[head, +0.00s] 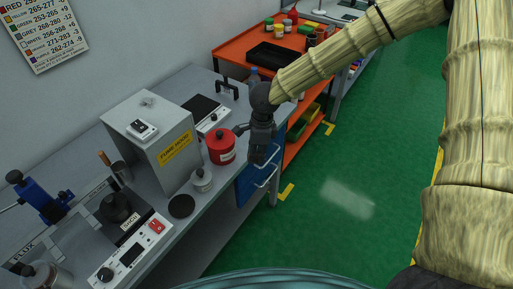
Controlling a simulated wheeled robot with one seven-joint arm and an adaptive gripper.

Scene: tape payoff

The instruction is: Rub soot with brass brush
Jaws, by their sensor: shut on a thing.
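My gripper (259,158) points down at the right front edge of the grey bench, in front of the blue drawer unit (247,188). Its fingers are shut at the upper pale drawer handle (274,155); they partly hide it. A lower pale handle (267,178) shows below. I cannot make out a brass brush for certain. A brown stick-like handle (104,158) stands up at the left of the bench, behind a black round piece (115,208). I cannot pick out any soot.
The bench holds a grey fume hood box (158,140), a red pot (220,147), a small pale jar (202,181), a black disc (182,206) and a control box (131,255). An orange cart (240,50) stands behind. Green floor (330,220) is clear at right.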

